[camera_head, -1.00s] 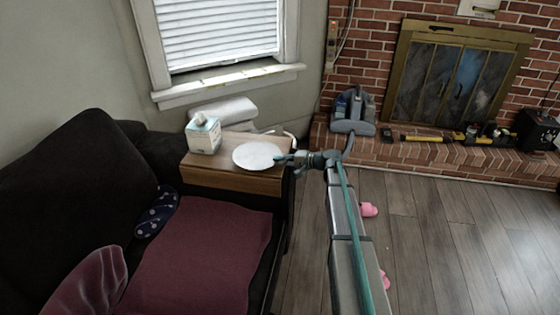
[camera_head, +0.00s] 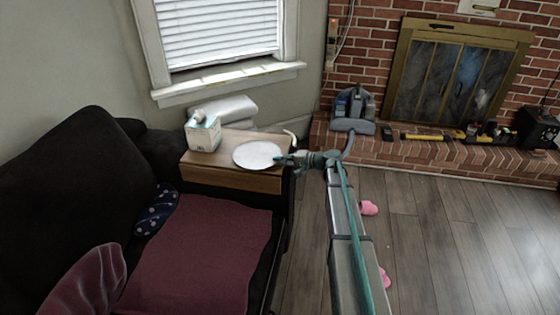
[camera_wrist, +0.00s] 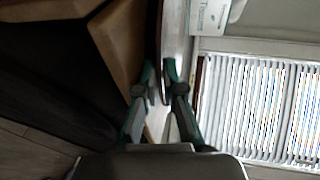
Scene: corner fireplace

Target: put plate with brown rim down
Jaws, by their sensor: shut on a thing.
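The round white plate (camera_head: 257,155) is over the wooden side table (camera_head: 230,178), near its right end. My gripper (camera_head: 283,158) comes in from the right and is shut on the plate's right rim. In the wrist view the plate (camera_wrist: 175,35) shows nearly edge-on, with its rim between the two fingertips (camera_wrist: 160,84). A dark brownish line runs along the rim there. The plate lies about level, close to the wooden top (camera_wrist: 117,38); I cannot tell whether it touches.
A tissue box (camera_head: 203,133) stands on the table left of the plate, near it; it also shows in the wrist view (camera_wrist: 209,14). A black sofa (camera_head: 60,190) with a dark red cover adjoins the table. A window (camera_head: 220,35) is behind.

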